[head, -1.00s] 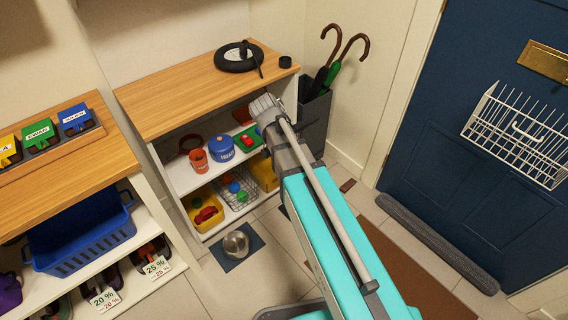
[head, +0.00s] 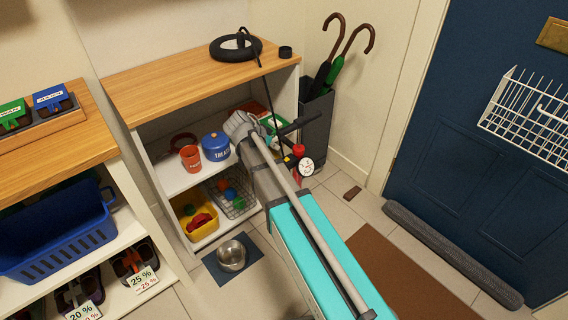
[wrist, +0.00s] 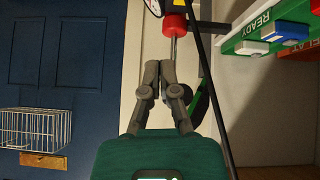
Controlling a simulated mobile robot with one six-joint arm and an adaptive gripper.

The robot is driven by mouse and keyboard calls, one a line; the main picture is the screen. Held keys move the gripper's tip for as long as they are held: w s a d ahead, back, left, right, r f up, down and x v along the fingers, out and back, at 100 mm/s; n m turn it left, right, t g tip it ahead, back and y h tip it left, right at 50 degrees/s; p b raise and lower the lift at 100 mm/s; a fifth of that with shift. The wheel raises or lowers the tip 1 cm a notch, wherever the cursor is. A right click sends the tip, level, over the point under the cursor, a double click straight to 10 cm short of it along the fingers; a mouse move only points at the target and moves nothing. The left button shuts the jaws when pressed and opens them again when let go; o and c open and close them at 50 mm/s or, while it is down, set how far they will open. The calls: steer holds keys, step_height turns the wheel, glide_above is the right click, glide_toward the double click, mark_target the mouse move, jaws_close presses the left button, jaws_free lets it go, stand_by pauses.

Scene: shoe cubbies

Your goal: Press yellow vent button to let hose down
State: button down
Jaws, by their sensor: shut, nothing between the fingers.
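My gripper (wrist: 158,68) is shut and empty, its two grey fingertips together. In the wrist view the fingertips are just short of a red cylinder (wrist: 175,23) on a grey rod, with a gap in the picture. A small yellow patch (wrist: 170,3) shows beyond the red part at the top edge; I cannot tell if it is the button. In the head view a red knob (head: 299,150) and a white round gauge (head: 306,167) show beside my arm. A black hose (head: 264,78) hangs from the black tyre (head: 222,53) on the shelf top. My arm hides part of the pump.
A cubby shelf (head: 150,88) holds an orange cup (head: 190,158), a blue treats tin (head: 215,147) and a yellow bin (head: 192,232). An umbrella stand (head: 318,125) is close behind the gauge. A green board (wrist: 258,30) stands right of my fingers.

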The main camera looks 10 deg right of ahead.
mark_target(286, 159)
steer(key=shift+m+t+h, duration=0.3)
steer(key=shift+m+t, duration=0.1)
steer(key=shift+m, duration=0.2)
steer(key=shift+w+a+f+b, duration=0.3)
steer(key=shift+w+f+b, duration=0.05)
steer(key=shift+f+b, duration=0.2)
steer(key=shift+w+a+f+b, duration=0.3)
steer(key=shift+w+f+b, duration=0.1)
steer(key=shift+f+b, duration=0.2)
steer(key=shift+w+a+f+b, duration=0.3)
steer(key=shift+w+f+b, duration=0.05)
steer(key=shift+f+b, duration=0.2)
steer(key=shift+d+f, duration=0.15)
steer(key=shift+b+x, duration=3.5)
steer(key=shift+x, duration=1.35)
steer(key=shift+s+f+b, duration=0.1)
steer(key=shift+f+b, duration=0.65)
steer(key=shift+b, duration=0.15)
steer(key=shift+s, duration=0.1)
